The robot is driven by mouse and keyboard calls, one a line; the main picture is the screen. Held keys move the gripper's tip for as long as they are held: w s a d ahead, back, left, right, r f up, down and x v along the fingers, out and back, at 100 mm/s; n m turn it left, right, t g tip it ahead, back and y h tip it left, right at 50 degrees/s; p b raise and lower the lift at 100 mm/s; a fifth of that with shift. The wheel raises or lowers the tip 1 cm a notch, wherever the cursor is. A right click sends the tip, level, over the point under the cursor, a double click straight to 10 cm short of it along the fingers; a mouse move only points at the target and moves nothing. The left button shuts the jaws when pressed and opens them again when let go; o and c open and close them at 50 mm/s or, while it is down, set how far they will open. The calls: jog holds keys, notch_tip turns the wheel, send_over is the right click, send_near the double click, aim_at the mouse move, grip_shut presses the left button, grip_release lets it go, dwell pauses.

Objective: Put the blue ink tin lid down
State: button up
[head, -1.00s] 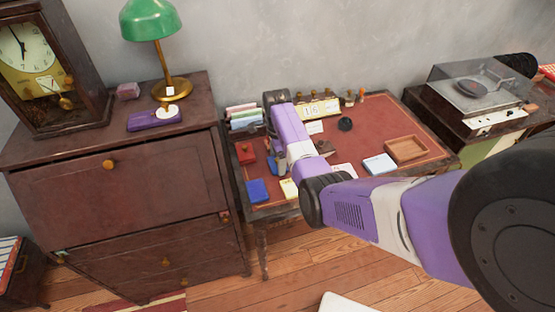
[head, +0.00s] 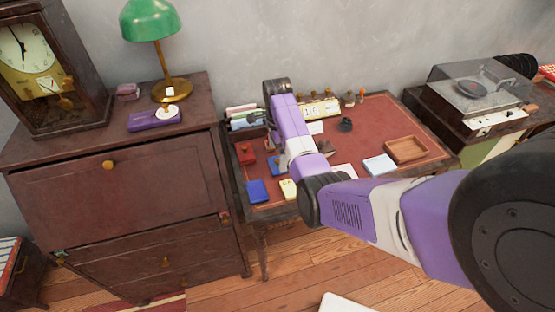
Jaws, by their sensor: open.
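Two blue pieces lie on the red-topped desk. One blue piece (head: 277,166), partly covered by my arm, lies just right of the red tin (head: 246,154). A flat blue square (head: 258,191) lies nearer the desk's front left corner. I cannot tell surely which is the lid and which the tin body; the piece beside my arm is where my gripper was. My gripper (head: 261,120) is mostly hidden behind my purple arm, above the desk's back left. It is open and apart from the blue piece.
The desk (head: 375,144) also bears a yellow pad (head: 289,189), a pale blue pad (head: 380,165), a wooden tray (head: 406,150) and a round black object (head: 346,125). Upright papers (head: 240,118) stand at its back left. A dark cabinet (head: 110,190) with a green lamp (head: 150,20) stands left.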

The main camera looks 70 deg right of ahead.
aim_at(277, 160)
notch_tip(277, 160, up, 8)
jog(key=shift+r+b, duration=0.2)
jog(key=shift+b, duration=0.1)
dwell(0.6)
